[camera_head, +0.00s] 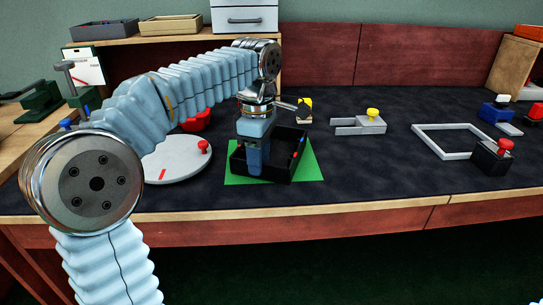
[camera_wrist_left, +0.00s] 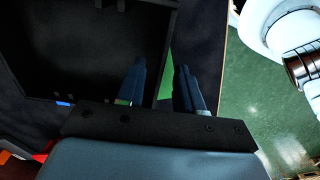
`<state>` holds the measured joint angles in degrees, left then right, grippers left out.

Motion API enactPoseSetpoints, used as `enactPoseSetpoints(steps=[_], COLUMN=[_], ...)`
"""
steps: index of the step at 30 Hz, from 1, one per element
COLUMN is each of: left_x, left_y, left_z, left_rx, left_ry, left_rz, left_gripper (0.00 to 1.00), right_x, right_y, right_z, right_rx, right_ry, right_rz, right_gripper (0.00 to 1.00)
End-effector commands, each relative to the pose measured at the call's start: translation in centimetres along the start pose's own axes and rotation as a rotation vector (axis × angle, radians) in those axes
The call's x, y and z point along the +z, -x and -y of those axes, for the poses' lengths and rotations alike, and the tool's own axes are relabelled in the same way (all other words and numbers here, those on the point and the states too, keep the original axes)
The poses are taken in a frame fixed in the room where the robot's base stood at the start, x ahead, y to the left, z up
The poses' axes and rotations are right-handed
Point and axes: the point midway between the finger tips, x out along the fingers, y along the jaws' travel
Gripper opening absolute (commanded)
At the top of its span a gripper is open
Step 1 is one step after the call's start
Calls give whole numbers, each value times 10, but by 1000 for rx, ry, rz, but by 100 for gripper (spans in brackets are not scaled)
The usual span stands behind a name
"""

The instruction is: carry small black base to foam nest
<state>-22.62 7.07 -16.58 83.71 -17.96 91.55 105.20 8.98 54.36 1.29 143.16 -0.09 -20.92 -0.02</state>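A black open tray (camera_head: 284,165) sits on a green mat (camera_head: 314,172). My left gripper (camera_head: 255,158) points down at the tray's near left side. In the left wrist view, its two fingers (camera_wrist_left: 162,88) stand apart, with the edge of the tray (camera_wrist_left: 90,45) between them; green mat shows in the gap, so it looks open. A black block with a red knob (camera_head: 491,158) stands at the right of the table. I cannot tell for sure which black piece is the small base. No foam nest can be made out clearly. My right gripper is not in view.
A pale round disc (camera_head: 178,160) with a red knob lies left of the tray. A grey forked block (camera_head: 360,126) and a grey frame (camera_head: 455,141) lie to the right. Blue (camera_head: 496,110) and red pieces stand at far right. The table front between tray and frame is clear.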

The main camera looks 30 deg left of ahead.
Motion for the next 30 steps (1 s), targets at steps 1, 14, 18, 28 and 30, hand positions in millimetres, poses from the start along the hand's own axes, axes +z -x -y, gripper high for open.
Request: enactPoseSetpoints(steps=[1, 14, 18, 28, 30], left_x=[0, 0, 0, 0, 0], left_y=[-1, 0, 0, 2, 7], left_z=[0, 0, 0, 0, 0], left_rx=[0, 0, 0, 1, 1], left_ry=[0, 0, 0, 0, 0], left_rz=[0, 0, 0, 1, 0], left_gripper=[36, 0, 0, 0, 0], right_x=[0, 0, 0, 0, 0], right_y=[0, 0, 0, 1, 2], right_z=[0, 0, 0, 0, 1], right_rx=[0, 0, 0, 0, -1], right_ry=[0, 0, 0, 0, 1], right_rz=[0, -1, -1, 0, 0], right_gripper=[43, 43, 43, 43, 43])
